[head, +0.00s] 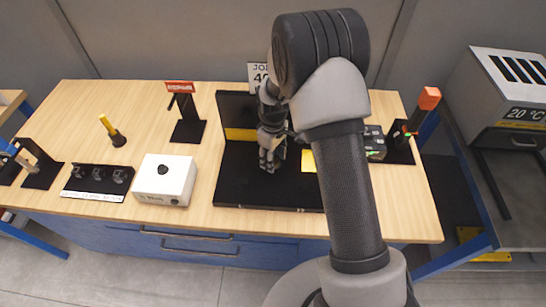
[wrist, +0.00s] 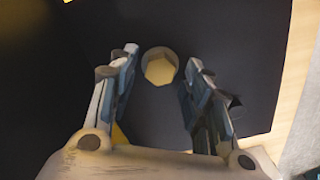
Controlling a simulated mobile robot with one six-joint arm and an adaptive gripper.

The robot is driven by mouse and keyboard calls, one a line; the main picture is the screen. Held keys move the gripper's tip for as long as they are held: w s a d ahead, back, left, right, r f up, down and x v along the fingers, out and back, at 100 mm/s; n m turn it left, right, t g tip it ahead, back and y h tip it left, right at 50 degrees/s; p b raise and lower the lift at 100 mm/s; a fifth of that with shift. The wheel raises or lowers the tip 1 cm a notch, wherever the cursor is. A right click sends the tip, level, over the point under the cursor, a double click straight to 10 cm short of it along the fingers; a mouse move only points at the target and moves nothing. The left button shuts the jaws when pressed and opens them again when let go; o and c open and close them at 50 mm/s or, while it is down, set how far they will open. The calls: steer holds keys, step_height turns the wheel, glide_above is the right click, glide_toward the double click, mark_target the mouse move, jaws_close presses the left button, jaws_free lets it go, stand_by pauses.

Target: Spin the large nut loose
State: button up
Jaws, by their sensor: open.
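The large nut (wrist: 160,67) is a brass-coloured hexagon, seen face-on in the wrist view against a dark surface (wrist: 220,35). My gripper (wrist: 163,58) is open, with one finger on each side of the nut and a visible gap at both sides. Whether the fingertips are level with the nut in depth, I cannot tell. In the head view my gripper (head: 271,160) hangs over a black fixture (head: 238,188) with an upright back panel. My arm covers part of the fixture, and I cannot make out the nut there.
A white box (head: 163,182) with a black knob stands left of the fixture. An orange-topped tool (head: 428,99) stands at the right. A grey oven-like box (head: 500,100) is beyond.

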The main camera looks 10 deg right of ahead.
steer(key=shift+w+r, duration=0.1)
steer(key=shift+r, duration=0.05)
step_height(320, 180, up, 12)
stand_by(0.5)
